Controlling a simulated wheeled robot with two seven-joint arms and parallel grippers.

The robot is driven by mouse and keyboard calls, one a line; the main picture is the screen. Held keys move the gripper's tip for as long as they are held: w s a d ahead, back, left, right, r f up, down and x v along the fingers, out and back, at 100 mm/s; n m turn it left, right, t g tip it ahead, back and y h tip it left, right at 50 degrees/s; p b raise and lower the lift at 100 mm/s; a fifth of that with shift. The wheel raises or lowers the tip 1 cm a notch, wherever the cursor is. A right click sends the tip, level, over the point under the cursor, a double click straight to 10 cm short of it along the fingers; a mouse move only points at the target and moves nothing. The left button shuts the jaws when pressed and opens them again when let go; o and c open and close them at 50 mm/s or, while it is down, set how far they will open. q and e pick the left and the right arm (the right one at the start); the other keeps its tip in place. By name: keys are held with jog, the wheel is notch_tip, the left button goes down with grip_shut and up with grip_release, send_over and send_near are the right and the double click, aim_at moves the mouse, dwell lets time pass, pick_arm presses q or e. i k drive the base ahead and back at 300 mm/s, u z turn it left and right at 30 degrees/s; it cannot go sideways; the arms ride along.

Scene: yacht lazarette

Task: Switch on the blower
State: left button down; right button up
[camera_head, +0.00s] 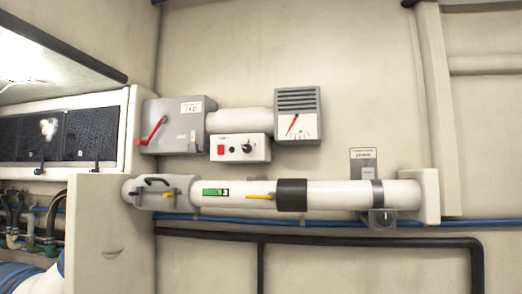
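Neither of my grippers is in the head view. A small white control box (255,153) is on the wall at the middle, with a red switch (221,149), a small dark toggle and a black knob (248,148). Left of it is a grey box (180,137) with a red lever (153,131) slanting up to the right. To the right is a grey louvred unit (297,99) with a dial and a red needle (292,125). The labels are too small to read, so I cannot tell which control is the blower's.
A thick white pipe (340,195) runs below the boxes, with a black sleeve (291,195), a yellow handle (259,196) and a green label (214,192). A pale cabinet (110,230) stands at the left. Blue and black lines run along the wall below.

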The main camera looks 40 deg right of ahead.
aim_at(220, 147)
jog(key=z, duration=0.9)
jog(key=i, duration=1)
